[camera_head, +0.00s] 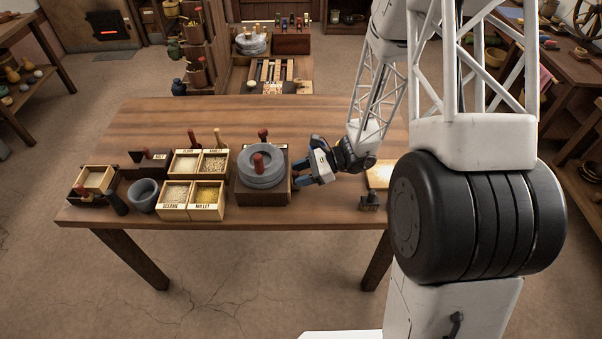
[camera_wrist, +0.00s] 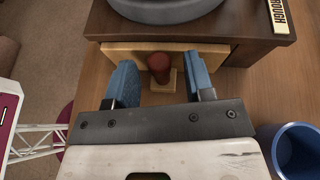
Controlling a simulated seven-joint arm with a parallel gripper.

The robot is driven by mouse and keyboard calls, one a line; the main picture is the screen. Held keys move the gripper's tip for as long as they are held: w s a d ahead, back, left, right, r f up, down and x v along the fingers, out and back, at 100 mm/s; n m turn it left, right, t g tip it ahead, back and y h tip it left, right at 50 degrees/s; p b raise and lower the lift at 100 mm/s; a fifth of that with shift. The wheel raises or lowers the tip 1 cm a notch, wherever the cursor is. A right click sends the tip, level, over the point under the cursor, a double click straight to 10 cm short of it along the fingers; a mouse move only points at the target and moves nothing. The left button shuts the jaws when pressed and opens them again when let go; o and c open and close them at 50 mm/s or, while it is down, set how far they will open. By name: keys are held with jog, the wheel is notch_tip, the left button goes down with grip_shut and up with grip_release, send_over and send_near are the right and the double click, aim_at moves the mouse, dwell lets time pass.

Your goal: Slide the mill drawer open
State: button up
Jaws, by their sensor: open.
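The mill stands on the table, with a round grey stone (camera_head: 262,177) and a red-brown handle on a dark wooden base (camera_head: 265,198). In the wrist view, the same dark base (camera_wrist: 240,22) fills the top, and a pale wooden drawer front (camera_wrist: 125,53) shows under its edge. A red-brown knob (camera_wrist: 160,66) sticks out from the drawer front. My gripper (camera_head: 301,174) is at the mill's right side. In the wrist view my gripper (camera_wrist: 160,84) is open, its blue fingers on either side of the knob with gaps between. I cannot tell how far out the drawer is.
Labelled grain boxes (camera_head: 190,200) and a grey mortar (camera_head: 143,195) stand left of the mill. A pale board (camera_head: 380,173) lies to the right, behind my arm. In the wrist view a blue cup (camera_wrist: 298,150) is close at the lower right. The table's back area (camera_head: 230,112) is clear.

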grip_shut()
jog(key=shift+d, duration=4.55)
grip_release()
